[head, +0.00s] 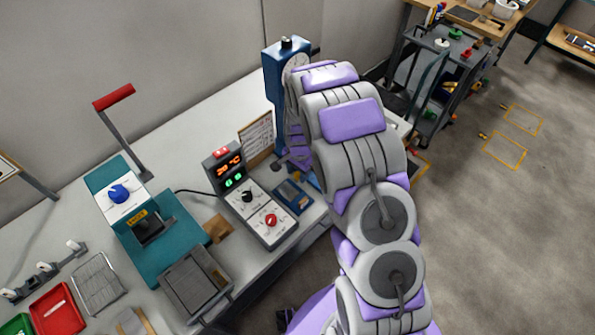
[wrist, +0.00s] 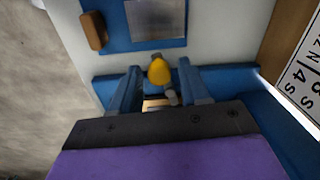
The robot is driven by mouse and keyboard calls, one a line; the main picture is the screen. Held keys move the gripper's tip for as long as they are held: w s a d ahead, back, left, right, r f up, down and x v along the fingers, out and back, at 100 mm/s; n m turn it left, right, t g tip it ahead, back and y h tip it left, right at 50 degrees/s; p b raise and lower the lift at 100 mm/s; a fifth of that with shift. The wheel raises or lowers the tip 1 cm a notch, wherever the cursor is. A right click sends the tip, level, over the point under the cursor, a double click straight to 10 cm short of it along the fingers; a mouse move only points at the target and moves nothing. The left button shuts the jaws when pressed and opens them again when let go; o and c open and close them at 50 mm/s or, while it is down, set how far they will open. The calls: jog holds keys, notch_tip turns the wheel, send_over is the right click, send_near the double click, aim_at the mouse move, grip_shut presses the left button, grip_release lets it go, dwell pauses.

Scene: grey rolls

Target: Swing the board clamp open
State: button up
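In the wrist view, a yellow knob (wrist: 159,71) on a short grey stem stands between the two blue fingers of my gripper (wrist: 161,84). It looks like the handle of the board clamp. The fingers are apart, with a gap visible on either side of the knob. I cannot tell whether either one touches it. Beyond the knob, a grey plate (wrist: 156,18) lies in a blue frame. In the head view, a blue fixture with a grey plate (head: 292,195) sits by the bench's front edge.
A control box (head: 250,195) with lit digits stands left of the fixture. A blue press with a dial (head: 277,75) rises behind. A printed chart (head: 257,137) leans nearby; it also shows in the wrist view (wrist: 303,82). A teal machine (head: 160,235) stands further left.

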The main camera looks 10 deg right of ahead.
grip_shut()
jog(key=shift+s+d+n, duration=0.1)
jog(key=shift+n, duration=0.2)
jog(key=n, duration=0.1)
jog(key=d+n+p, duration=0.1)
jog(key=shift+s+r+n, duration=0.1)
jog(key=shift+s+n, duration=0.2)
jog(key=d+n, duration=0.1)
jog(key=n, duration=0.1)
jog(key=d+n+p, duration=0.1)
jog(key=n, duration=0.1)
jog(key=shift+s+d+n, duration=0.1)
jog(key=shift+s+n, duration=0.05)
jog(key=shift+n, duration=0.15)
jog(key=n, duration=0.1)
jog(key=d+n, duration=0.1)
jog(key=n, duration=0.1)
jog(key=shift+w+d+n, duration=0.25)
jog(key=shift+d+n, duration=0.05)
jog(key=shift+w+d+n+g, duration=0.2)
jog(key=shift+d+n, duration=0.2)
jog(key=shift+n, duration=0.5)
jog(key=shift+w+d+n+g, duration=0.15)
jog(key=shift+d+n, duration=0.2)
jog(key=shift+n, duration=0.55)
